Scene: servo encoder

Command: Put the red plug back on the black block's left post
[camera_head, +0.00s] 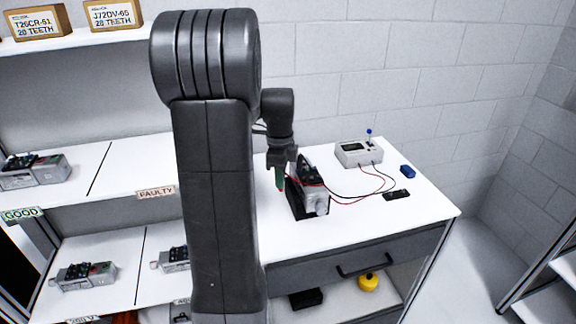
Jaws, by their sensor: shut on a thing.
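My gripper (281,184) points down over the left part of the white bench top, beside the servo unit. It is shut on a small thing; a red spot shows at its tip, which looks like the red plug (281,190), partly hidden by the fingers. A red lead runs from the servo side toward the meter. The black block (397,195) lies flat on the bench to the right, apart from my gripper. Its posts are too small to tell apart.
A grey servo unit (312,198) with a black base stands just right of my gripper. A pale meter (359,153) with leads stands behind, and a blue piece (408,171) lies right. The bench top's front right (400,222) is clear. Shelves with servo units stand left.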

